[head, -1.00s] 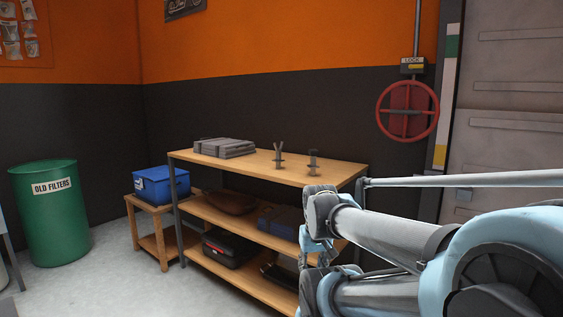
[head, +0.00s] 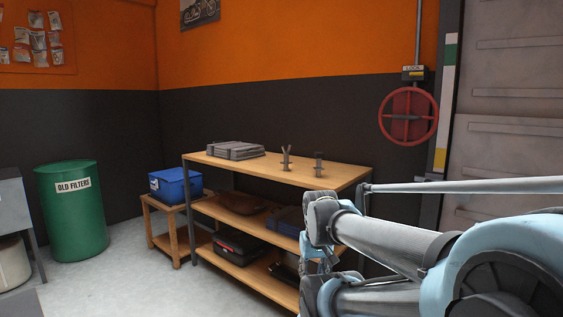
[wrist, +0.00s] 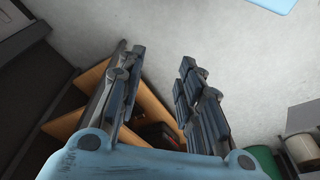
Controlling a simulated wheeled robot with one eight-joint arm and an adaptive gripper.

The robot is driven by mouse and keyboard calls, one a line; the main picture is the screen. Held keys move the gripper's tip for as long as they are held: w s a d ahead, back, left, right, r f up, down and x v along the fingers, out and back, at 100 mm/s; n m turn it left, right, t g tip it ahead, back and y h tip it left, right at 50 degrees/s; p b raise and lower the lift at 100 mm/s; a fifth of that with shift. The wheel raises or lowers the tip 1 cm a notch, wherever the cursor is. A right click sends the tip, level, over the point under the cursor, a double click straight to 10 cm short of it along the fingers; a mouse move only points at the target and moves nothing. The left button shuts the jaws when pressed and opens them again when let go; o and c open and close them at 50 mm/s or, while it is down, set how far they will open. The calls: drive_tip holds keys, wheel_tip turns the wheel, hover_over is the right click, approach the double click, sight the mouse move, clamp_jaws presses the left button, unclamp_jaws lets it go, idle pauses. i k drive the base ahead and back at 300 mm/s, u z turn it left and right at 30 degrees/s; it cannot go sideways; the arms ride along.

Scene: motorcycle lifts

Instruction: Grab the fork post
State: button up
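The fork post (head: 286,159), a small grey post with a V-shaped top, stands upright on the top board of the wooden shelf unit (head: 240,171). A second grey post (head: 319,165) with a blunt top stands just right of it. My gripper shows in the wrist view (wrist: 155,58) with its two fingers apart and nothing between them. In the head view my arm reaches in from the right, its end low and in front of the shelf's right part, apart from both posts. The posts are not distinguishable in the wrist view.
Grey stacked cases (head: 235,150) lie on the top board's left. Lower boards hold a black and red case (head: 240,248) and other bags. A blue box (head: 175,186) sits on a small stand, beside a green drum (head: 72,212). A red handwheel (head: 408,117) is on the wall.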

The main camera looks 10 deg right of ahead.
sight(286, 161)
drive_tip(key=i, duration=0.45)
drive_tip(key=u, duration=0.45)
drive_tip(key=k, duration=1.15)
drive_tip(key=u, duration=0.5)
drive_tip(key=i, duration=1.3)
drive_tip(key=z, duration=0.85)
drive_tip(key=i, duration=0.75)
drive_tip(key=z, duration=0.45)
